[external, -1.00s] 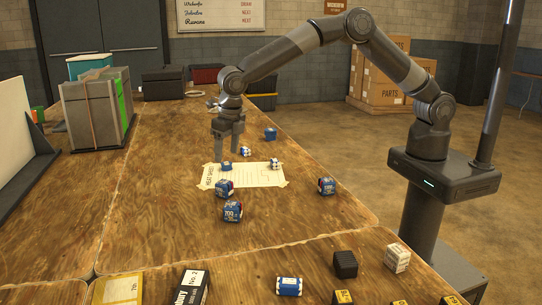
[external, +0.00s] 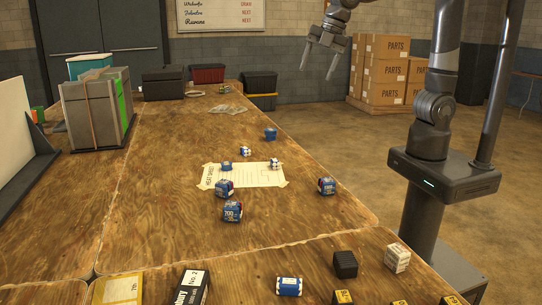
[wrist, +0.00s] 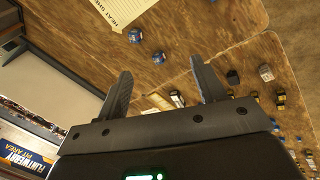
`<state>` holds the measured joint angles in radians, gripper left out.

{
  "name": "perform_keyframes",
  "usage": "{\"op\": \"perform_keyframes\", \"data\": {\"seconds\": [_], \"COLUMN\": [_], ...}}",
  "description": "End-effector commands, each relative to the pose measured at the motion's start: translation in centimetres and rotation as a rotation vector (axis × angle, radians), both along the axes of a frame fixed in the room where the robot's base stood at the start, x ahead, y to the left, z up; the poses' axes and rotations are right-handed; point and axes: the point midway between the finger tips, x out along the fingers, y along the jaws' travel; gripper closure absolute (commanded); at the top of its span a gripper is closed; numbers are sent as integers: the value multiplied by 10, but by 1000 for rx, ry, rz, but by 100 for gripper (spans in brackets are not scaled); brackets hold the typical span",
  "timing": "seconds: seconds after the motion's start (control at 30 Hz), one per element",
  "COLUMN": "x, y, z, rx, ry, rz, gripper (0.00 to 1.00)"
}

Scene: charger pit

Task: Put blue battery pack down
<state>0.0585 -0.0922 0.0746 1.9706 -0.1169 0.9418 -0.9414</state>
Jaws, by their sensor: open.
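Several blue battery packs sit on the wooden table. One blue pack (external: 226,166) rests on the left part of the paper sheet (external: 258,176), and a blue-and-white pack (external: 276,164) is at its right end. Two larger blue packs (external: 224,188) and (external: 233,211) stand just in front of the sheet, and another blue pack (external: 326,186) is to its right. A blue pack (external: 270,133) lies farther back. My gripper (external: 320,73) is open and empty, raised high above the table's far right side. Its spread fingers also show in the wrist view (wrist: 165,92).
Dark and yellow-marked blocks, including a black cube (external: 345,264) and a white cube (external: 397,257), sit at the near end. A strapped grey case (external: 92,110) stands at the left. Parts boxes (external: 388,75) stand on the floor behind. The table's middle left is clear.

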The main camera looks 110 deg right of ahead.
Motion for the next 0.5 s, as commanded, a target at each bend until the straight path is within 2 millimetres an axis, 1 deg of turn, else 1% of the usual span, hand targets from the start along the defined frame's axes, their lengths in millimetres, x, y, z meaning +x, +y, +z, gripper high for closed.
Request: {"op": "perform_keyframes", "data": {"seconds": [0.03, 0.17, 0.2, 0.4, 0.5], "x": [-21, -69, -83, -152, -180], "y": [1, 4, 4, 7, 9], "z": [6, 11, 12, 3, -6], "rx": [28, 113, 142, 294, 367], "ry": [-24, -74, -89, -153, -175], "rz": [-68, -254, -312, -592, -716], "gripper": [37, 37, 37, 37, 37]}}
